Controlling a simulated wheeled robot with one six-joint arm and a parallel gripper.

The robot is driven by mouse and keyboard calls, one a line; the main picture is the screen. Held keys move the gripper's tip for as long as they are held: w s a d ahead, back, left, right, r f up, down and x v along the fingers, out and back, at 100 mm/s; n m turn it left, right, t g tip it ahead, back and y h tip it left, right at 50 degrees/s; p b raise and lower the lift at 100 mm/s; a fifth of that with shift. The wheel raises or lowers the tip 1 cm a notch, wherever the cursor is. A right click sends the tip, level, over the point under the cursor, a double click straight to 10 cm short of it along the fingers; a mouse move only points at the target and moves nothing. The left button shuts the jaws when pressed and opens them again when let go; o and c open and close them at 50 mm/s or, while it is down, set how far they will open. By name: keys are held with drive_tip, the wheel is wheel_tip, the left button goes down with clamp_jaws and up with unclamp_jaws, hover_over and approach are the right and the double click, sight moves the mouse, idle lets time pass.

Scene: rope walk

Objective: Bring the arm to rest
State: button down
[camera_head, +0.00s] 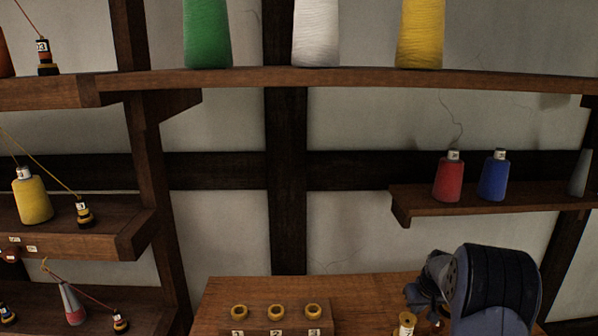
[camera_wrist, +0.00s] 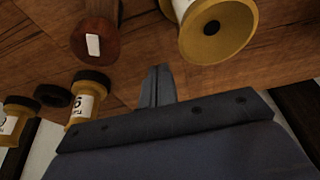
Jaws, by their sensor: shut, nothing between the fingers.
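My gripper (camera_wrist: 158,88) is shut with nothing between its fingers in the wrist view, close to a wooden surface (camera_wrist: 140,50). My arm (camera_head: 495,290) is bent at the lower right of the head view, over the right part of a wooden bench (camera_head: 370,290). The fingertips cannot be made out there. In the wrist view a yellow spool with a dark hole (camera_wrist: 222,32) is beyond the fingers to the right, apart from them. A reddish-brown cylinder with a white tag (camera_wrist: 95,48) is to the left, also apart.
Labelled black-and-yellow bobbins (camera_wrist: 86,100) are at the wrist view's left. A small yellow spool (camera_head: 407,322) stands beside my arm. A holder with three yellow rings (camera_head: 275,312) is on the bench. A shelf (camera_head: 490,207) with red (camera_head: 449,178) and blue cones (camera_head: 493,178) is above my arm.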

drive_tip(key=shift+x, duration=0.8)
drive_tip(key=shift+d+f+n+b, duration=0.2)
drive_tip(key=shift+f+n+b, duration=0.1)
drive_tip(key=shift+n, duration=0.1)
drive_tip(key=s+n+b, duration=0.1)
drive_tip(key=s+d+r+n+g+b, duration=0.1)
drive_tip(key=n, duration=0.1)
drive_tip(key=shift+d+r+y, duration=0.2)
drive_tip(key=shift+r+y, duration=0.05)
drive_tip(key=shift+y, duration=0.15)
drive_tip(key=shift+s+d+r+n+g+y+b, duration=0.2)
drive_tip(key=shift+s+r+n+b, duration=0.25)
drive_tip(key=shift+n, duration=0.3)
drive_tip(key=shift+s+d+r+n+g+y+b, duration=0.15)
drive_tip(key=shift+s+r+n+b, duration=0.2)
drive_tip(key=shift+n+b, duration=0.3)
drive_tip(key=shift+f, duration=0.1)
